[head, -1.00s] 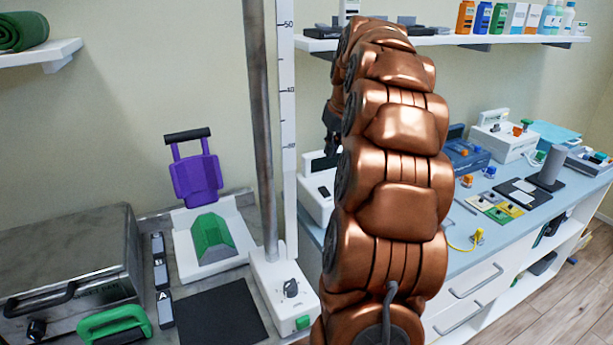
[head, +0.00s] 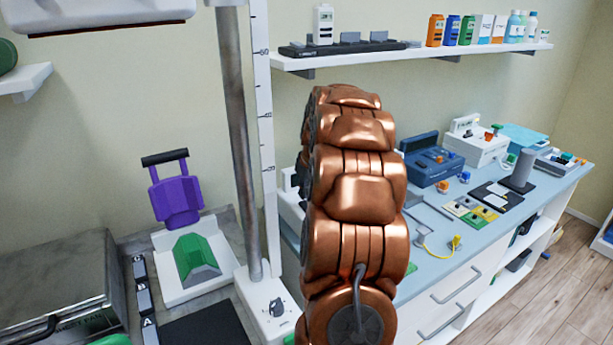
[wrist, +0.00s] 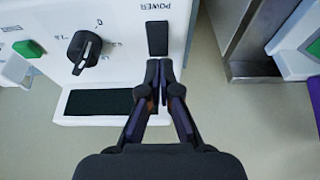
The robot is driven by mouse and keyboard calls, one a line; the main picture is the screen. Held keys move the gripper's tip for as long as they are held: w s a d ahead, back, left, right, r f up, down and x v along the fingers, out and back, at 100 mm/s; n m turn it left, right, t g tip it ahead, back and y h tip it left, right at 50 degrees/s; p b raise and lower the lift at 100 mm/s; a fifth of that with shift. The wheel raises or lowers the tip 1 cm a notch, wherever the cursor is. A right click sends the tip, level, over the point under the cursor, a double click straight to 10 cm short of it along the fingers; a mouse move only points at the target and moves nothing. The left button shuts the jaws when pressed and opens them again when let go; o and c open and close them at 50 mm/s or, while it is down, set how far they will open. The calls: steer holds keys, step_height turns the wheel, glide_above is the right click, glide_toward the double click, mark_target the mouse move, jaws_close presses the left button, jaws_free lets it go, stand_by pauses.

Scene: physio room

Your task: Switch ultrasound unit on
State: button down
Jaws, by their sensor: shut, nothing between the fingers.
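The white unit with a panel (wrist: 115,30) fills the upper left of the wrist view; I take it for the ultrasound unit. Its lettering appears upside down. A black power switch (wrist: 157,38) sits beside the word POWER, and a black dial (wrist: 84,52) is to its left. My gripper (wrist: 159,66) is shut and empty, its fingertips at the switch's lower end in the picture. I cannot tell whether they touch it. In the head view, my arm hides most of a white unit (head: 291,214) at the counter's left end, and the gripper is mostly hidden.
A purple and green device (head: 175,200) is further left. The blue counter (head: 425,285) holds several devices to the right. A shelf (head: 400,50) hangs above.

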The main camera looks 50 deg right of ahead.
mark_target(305, 206)
steer(key=shift+x, duration=1.05)
steer(key=shift+s, duration=0.2)
steer(key=shift+f, duration=0.15)
